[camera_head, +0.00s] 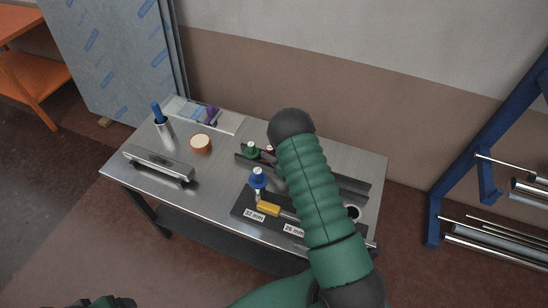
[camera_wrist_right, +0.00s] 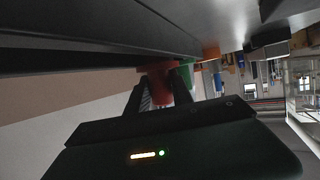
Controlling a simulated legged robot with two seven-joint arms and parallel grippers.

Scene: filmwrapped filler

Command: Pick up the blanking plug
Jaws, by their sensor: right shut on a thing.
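A red plug (camera_wrist_right: 160,82) sits between the two fingers of my right gripper (camera_wrist_right: 157,92), which is shut on it. The wrist view looks upside down, with a dark rack edge above the plug. In the head view only a bit of red (camera_head: 269,149) shows beside my green sleeved arm, which hides the right gripper. A green plug (camera_head: 251,151) stands just left of the red one in the rack, and a blue plug (camera_head: 258,179) stands nearer the front. I cannot tell whether the red plug is clear of the rack.
A blue pipe rack (camera_head: 485,125) stands at right.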

